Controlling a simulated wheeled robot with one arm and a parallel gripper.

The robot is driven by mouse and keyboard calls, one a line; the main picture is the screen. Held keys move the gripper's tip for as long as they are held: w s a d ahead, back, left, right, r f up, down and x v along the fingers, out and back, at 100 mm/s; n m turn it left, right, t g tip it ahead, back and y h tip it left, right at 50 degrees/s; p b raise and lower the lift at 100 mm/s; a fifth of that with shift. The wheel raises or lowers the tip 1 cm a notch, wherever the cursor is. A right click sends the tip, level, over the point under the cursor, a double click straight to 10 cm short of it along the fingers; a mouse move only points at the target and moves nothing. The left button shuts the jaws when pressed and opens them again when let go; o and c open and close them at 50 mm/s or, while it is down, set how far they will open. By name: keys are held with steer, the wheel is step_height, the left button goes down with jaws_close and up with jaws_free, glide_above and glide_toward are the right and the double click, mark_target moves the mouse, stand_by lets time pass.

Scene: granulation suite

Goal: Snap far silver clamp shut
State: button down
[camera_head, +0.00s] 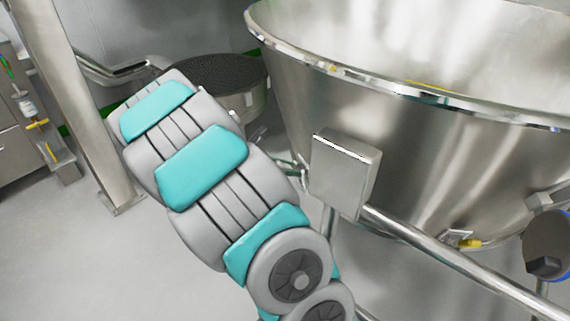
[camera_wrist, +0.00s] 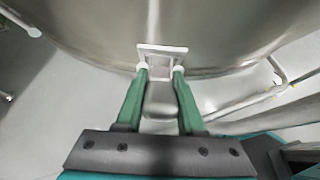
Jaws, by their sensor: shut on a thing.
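In the wrist view, my gripper (camera_wrist: 160,72) has its two green fingers on either side of a silver clamp (camera_wrist: 162,49) on the lower wall of a large steel bowl (camera_wrist: 230,35). The clamp shows a pale rectangular frame at the fingertips, and its grey lever lies between the fingers. The fingers are shut on the clamp. In the head view, the steel bowl (camera_head: 400,130) fills the right side. My arm hides the gripper and this clamp there. Another clamp with a yellow part (camera_head: 462,239) sits at the bowl's lower edge.
A steel box (camera_head: 343,172) and a slanting pipe (camera_head: 450,258) stand in front of the bowl. A round drum with a dark mesh top (camera_head: 215,72) is behind my arm. A steel post (camera_head: 82,110) stands at left. Grey floor (camera_head: 60,250) is clear at lower left.

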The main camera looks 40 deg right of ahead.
steer(key=shift+s+d+r+t+y, duration=0.1)
steer(key=shift+d+r+t+y, duration=0.1)
steer(key=shift+y, duration=0.45)
steer(key=shift+d+r+t+y, duration=0.1)
steer(key=shift+d+t+y, duration=0.1)
steer(key=shift+y, duration=0.45)
steer(key=c, duration=0.5)
jaws_free()
steer(key=shift+r, duration=0.1)
steer(key=shift+v, duration=3.8)
